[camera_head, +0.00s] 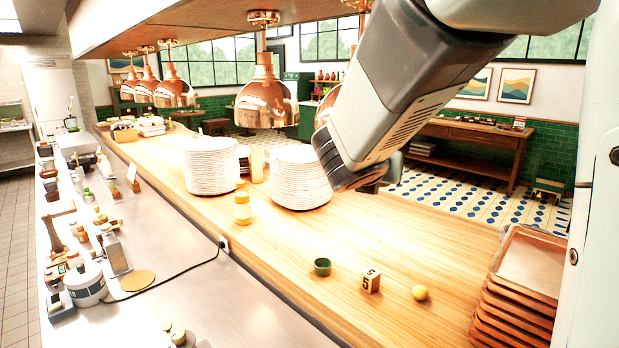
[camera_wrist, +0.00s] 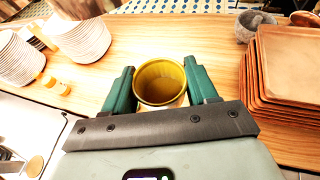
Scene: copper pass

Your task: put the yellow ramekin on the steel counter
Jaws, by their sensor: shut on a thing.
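The yellow ramekin (camera_wrist: 143,82) is upright between the two green fingers of my gripper (camera_wrist: 163,78), which is shut on it. The wrist view looks down into its open top. In the head view my gripper hangs above the wooden counter, and the arm hides the fingers and the ramekin. The steel counter (camera_head: 245,305) runs along the left, lower than the wooden counter. In the wrist view a strip of it shows at the left (camera_wrist: 22,118).
Copper lamps (camera_head: 265,98) hang above.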

